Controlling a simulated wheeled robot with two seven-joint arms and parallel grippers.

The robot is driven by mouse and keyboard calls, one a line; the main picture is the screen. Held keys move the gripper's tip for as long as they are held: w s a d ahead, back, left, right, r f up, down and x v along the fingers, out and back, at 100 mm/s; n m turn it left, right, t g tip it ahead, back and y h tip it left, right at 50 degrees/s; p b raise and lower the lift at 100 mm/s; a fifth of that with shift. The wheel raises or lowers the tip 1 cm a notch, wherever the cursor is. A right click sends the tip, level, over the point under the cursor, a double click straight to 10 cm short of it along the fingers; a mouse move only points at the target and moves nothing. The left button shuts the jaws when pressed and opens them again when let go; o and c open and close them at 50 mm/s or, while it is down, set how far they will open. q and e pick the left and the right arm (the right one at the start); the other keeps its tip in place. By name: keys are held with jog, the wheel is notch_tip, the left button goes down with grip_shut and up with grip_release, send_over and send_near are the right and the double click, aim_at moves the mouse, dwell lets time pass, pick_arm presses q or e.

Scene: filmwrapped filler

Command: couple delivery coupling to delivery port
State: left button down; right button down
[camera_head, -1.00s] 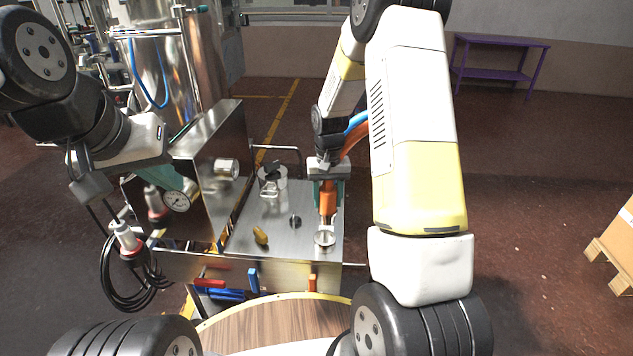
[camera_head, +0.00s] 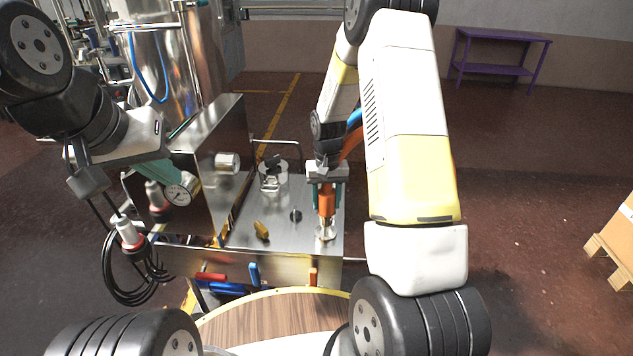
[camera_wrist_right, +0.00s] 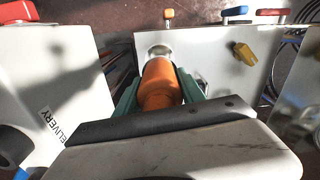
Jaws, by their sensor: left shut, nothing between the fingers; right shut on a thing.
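My right gripper (camera_head: 327,190) is shut on the orange delivery coupling (camera_head: 326,203), which is upright with its lower end just above or at the silver delivery port (camera_head: 326,234) on the steel top. In the right wrist view the coupling (camera_wrist_right: 160,84) lies between the teal fingers, its far end overlapping the port's round rim (camera_wrist_right: 158,50). Whether they touch or are seated cannot be told. "DELIVERY" lettering shows on a white surface at left there. My left gripper (camera_head: 163,176) is shut and empty, with teal fingers by the pressure gauge (camera_head: 178,195).
The steel top also bears a brass-yellow fitting (camera_head: 261,230), a dark knob (camera_head: 296,215) and a silver lidded fitting (camera_head: 271,178). Red (camera_head: 210,277) and blue (camera_head: 254,274) handles line the front. A black cable (camera_head: 125,280) hangs at left. A round wooden table (camera_head: 270,318) is nearest.

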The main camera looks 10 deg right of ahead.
jog(key=shift+f, duration=3.45)
jog(key=shift+f, duration=0.35)
jog(key=c, duration=0.6)
grip_release()
